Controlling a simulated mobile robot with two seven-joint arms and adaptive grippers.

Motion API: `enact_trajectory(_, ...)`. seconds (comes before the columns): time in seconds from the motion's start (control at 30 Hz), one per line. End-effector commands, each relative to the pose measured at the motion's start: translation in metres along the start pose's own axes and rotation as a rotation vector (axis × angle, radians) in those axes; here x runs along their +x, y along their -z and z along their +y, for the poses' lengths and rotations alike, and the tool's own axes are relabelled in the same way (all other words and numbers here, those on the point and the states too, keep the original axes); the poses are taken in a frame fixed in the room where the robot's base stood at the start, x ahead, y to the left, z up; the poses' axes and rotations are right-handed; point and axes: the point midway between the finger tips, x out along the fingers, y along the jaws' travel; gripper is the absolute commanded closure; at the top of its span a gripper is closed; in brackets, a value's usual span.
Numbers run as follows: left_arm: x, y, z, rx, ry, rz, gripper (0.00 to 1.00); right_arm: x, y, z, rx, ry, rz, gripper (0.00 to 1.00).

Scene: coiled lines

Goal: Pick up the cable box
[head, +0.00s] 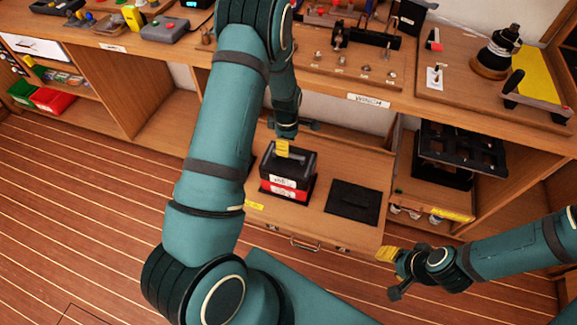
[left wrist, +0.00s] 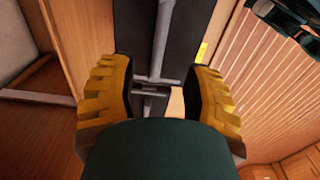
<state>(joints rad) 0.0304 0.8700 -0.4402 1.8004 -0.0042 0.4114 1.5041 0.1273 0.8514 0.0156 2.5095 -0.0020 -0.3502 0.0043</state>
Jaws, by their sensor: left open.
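The cable box (head: 288,181), black above and red below with white labels and a handle on top, stands in a pulled-out wooden drawer under the bench. My left gripper (head: 283,148) is at the box's top. In the left wrist view, its two yellow fingers (left wrist: 160,98) are open, one on each side of the dark box top with its grey handle (left wrist: 161,40). I cannot tell whether they touch it. My right gripper (head: 388,254) is at the lower right, in front of the drawer; its opening is not clear.
A flat black pad (head: 353,202) lies in the drawer (head: 330,232) right of the box. A black rack (head: 462,150) stands on the shelf to the right. The bench above holds several tools and devices, including a winch board (head: 340,75). Floor is clear at left.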

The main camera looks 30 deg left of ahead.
Motion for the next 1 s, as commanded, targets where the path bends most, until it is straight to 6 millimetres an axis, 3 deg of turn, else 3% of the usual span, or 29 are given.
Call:
enact_trajectory(0.27, 0.017, -0.001, 0.000, -0.001, 0.001, 0.000, 0.51, 0.004, 0.001, 0.001, 0.000, 0.000, 0.003, 0.53)
enact_trajectory(0.6, 0.061, -0.005, 0.002, 0.001, 0.002, 0.000, 0.51, 0.015, 0.002, 0.006, -0.001, 0.000, 0.008, 0.53)
enact_trajectory(0.87, 0.063, -0.005, 0.002, 0.001, -0.001, -0.001, 0.51, 0.015, 0.002, 0.006, -0.001, -0.001, 0.009, 0.53)
enact_trajectory(0.97, 0.063, -0.005, 0.002, 0.001, -0.001, -0.001, 0.80, 0.015, 0.002, 0.006, -0.001, -0.001, 0.009, 0.53)
enact_trajectory(1.0, 0.063, -0.005, 0.002, 0.001, 0.000, -0.001, 0.94, 0.015, 0.002, 0.006, -0.001, -0.001, 0.009, 0.53)
